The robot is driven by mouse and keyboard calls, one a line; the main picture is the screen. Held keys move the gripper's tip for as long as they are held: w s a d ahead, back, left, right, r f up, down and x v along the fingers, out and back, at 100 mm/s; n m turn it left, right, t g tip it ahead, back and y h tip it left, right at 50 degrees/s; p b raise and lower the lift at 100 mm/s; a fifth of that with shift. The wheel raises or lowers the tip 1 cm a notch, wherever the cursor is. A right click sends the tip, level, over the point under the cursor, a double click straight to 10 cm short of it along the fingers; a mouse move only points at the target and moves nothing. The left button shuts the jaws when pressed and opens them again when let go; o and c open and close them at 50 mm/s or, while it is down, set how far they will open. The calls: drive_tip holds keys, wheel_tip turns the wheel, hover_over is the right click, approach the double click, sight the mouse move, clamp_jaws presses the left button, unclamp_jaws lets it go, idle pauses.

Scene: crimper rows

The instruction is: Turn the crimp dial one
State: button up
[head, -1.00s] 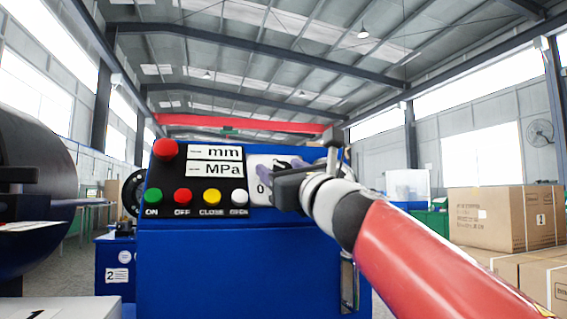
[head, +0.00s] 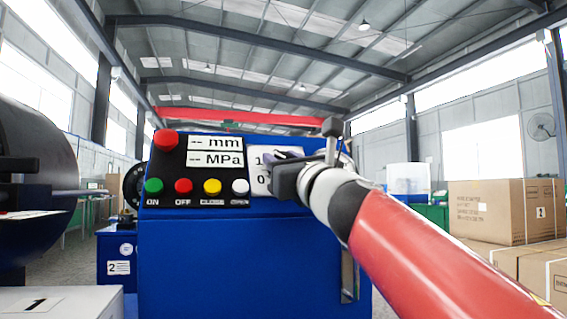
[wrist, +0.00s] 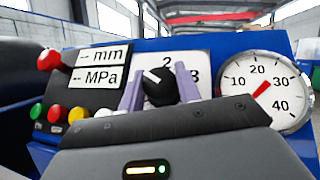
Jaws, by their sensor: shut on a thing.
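The crimp dial is a black round knob (wrist: 160,88) with a white pointer mark, on a white number plate (wrist: 196,62) of the blue crimper. In the wrist view the mark slants to the upper left and the figures 2 and 3 show. In the head view the plate (head: 257,184) shows 1 and 0, and the knob is hidden behind my gripper. My gripper (wrist: 160,92) is shut on the knob, one lilac finger on each side. In the head view my gripper (head: 280,157) reaches the plate from the right.
Left of the plate are a red mushroom button (head: 165,140), mm and MPa displays (head: 215,150), and a row of coloured buttons (head: 183,186). A pressure gauge (wrist: 265,88) sits close on the right. Cardboard boxes (head: 490,210) stand at the right.

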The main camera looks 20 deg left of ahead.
drive_tip(key=shift+a+m+t+h+b, duration=0.1)
drive_tip(key=shift+m+t+h+b, duration=0.8)
drive_tip(key=shift+m+t, duration=0.75)
drive_tip(key=shift+m+t+h, duration=0.25)
drive_tip(key=shift+m+h, duration=0.25)
drive_tip(key=shift+m, duration=0.25)
drive_tip(key=shift+m+t+h+b, duration=0.45)
drive_tip(key=shift+m+t+h, duration=0.25)
drive_tip(key=shift+m+h, duration=0.35)
drive_tip(key=m+t+h, duration=0.1)
drive_tip(key=m+h, duration=0.2)
drive_tip(key=shift+m+t, duration=0.3)
drive_tip(key=shift+m, duration=0.05)
drive_tip(key=m+h+p, duration=0.1)
drive_tip(key=m+h, duration=0.1)
drive_tip(key=m+h+p, duration=0.1)
drive_tip(key=m+h, duration=0.1)
drive_tip(key=m+h+p, duration=0.1)
drive_tip(key=m+h, duration=0.1)
drive_tip(key=shift+r+t, duration=0.25)
drive_tip(key=shift+t, duration=0.05)
drive_tip(key=shift+f+m+h+p, duration=0.15)
drive_tip(key=shift+m+h+p, duration=0.9)
drive_tip(key=shift+m, duration=0.25)
drive_tip(key=o, duration=1)
drive_tip(key=shift+f, duration=0.1)
drive_tip(key=shift+c, duration=0.2)
